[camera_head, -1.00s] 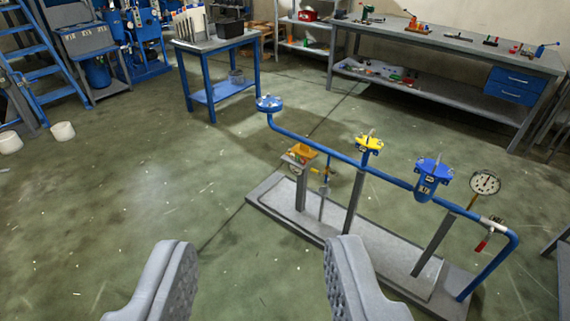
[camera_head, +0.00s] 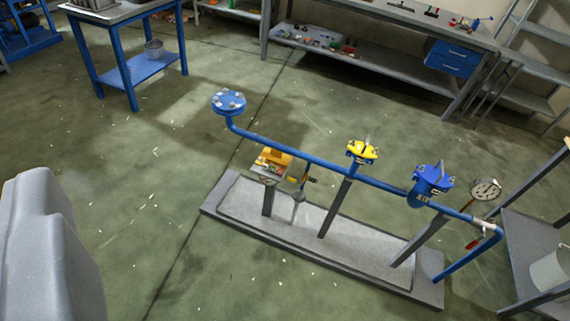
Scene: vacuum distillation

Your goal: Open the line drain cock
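The blue pipe line (camera_head: 300,158) stands on grey posts over a grey tray base (camera_head: 300,233). Under it, left of the middle, a small branch with a cock (camera_head: 305,180) hangs down; its handle position is too small to read. Another valve with a red handle (camera_head: 474,243) sits at the line's right end. I cannot tell for sure which is the drain cock. Only one grey piece of my gripper (camera_head: 45,245) shows, large at the lower left; the other finger is out of view. It touches nothing on the line.
The line carries a blue flange (camera_head: 228,101), an orange-yellow part (camera_head: 272,161), a yellow valve (camera_head: 362,151), a blue valve (camera_head: 431,181) and a gauge (camera_head: 486,189). A blue table (camera_head: 139,71) stands upper left, a grey shelf (camera_head: 530,255) at right. The floor in front is clear.

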